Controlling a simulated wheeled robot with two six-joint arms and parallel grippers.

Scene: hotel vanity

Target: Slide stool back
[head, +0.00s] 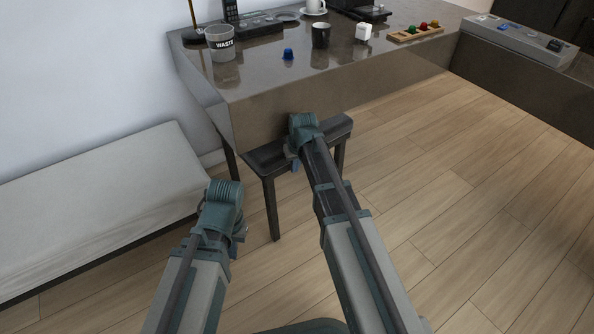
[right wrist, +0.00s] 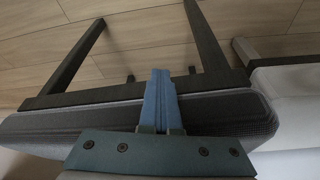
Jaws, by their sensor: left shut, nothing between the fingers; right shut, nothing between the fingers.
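The dark stool (head: 268,158) stands upright, partly under the vanity desk (head: 265,110), with its near end sticking out in front. My right gripper (head: 295,165) is at the stool's seat, its blue fingers shut and empty. In the right wrist view, the shut fingers (right wrist: 160,98) overlap the edge of the grey padded seat (right wrist: 225,115), and the stool's dark legs show beyond. I cannot tell whether the fingers touch the seat. My left gripper (head: 238,236) is shut and apart from the stool, low at the left; its fingertips are mostly hidden behind the wrist.
A pale bench (head: 100,190) lies along the wall at the left. Wooden floor (head: 470,200) is clear at the right.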

